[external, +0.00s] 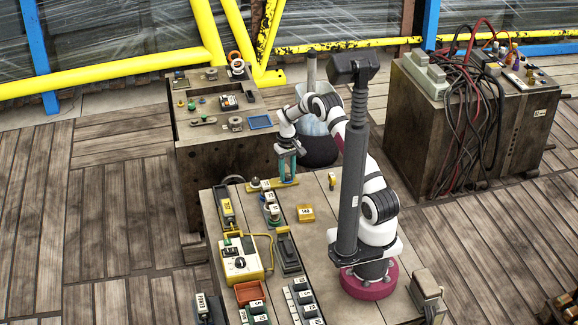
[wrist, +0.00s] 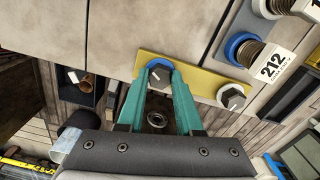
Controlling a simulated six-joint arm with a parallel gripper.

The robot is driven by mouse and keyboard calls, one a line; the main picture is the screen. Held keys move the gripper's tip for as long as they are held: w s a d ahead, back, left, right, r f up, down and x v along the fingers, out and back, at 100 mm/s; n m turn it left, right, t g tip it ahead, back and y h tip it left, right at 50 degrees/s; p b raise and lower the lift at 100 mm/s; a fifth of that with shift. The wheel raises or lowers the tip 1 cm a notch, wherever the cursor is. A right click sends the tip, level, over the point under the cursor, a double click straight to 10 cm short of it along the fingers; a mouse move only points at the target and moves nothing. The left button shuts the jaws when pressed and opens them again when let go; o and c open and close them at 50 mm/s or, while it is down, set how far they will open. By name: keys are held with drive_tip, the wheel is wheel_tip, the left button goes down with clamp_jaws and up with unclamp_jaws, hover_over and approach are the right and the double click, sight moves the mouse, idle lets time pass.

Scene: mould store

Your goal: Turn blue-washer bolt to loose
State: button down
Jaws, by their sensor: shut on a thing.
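A yellow bar (wrist: 195,75) lies flat on the table's far part and also shows in the external view (external: 262,186). It carries two bolts with dark grey heads. The blue-washer bolt (wrist: 160,71) is at the bar's left end in the wrist view, its blue ring partly hidden by my fingers. The other bolt (wrist: 231,98) has a pale washer and sits at the opposite end. My gripper (wrist: 160,77), with teal fingers, points down and is shut on the blue-washer bolt's head. It also shows in the external view (external: 288,169). I cannot make out any turn marks.
Number-tagged parts, one tagged 212 (wrist: 273,66), stand close to the bar. A yellow control box (external: 241,262), trays and a yellow 140 block (external: 306,213) share the table. A cabinet (external: 215,145) stands beyond it.

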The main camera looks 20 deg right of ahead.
drive_tip(key=n, duration=0.5)
drive_tip(key=shift+s+f+n, duration=0.1)
drive_tip(key=shift+n, duration=0.2)
drive_tip(key=n, duration=1.2)
drive_tip(key=shift+d+n, duration=0.1)
drive_tip(key=shift+n, duration=0.2)
drive_tip(key=n, duration=0.5)
drive_tip(key=shift+n, duration=0.3)
drive_tip(key=c, duration=0.6)
unclamp_jaws()
drive_tip(key=shift+o, duration=0.2)
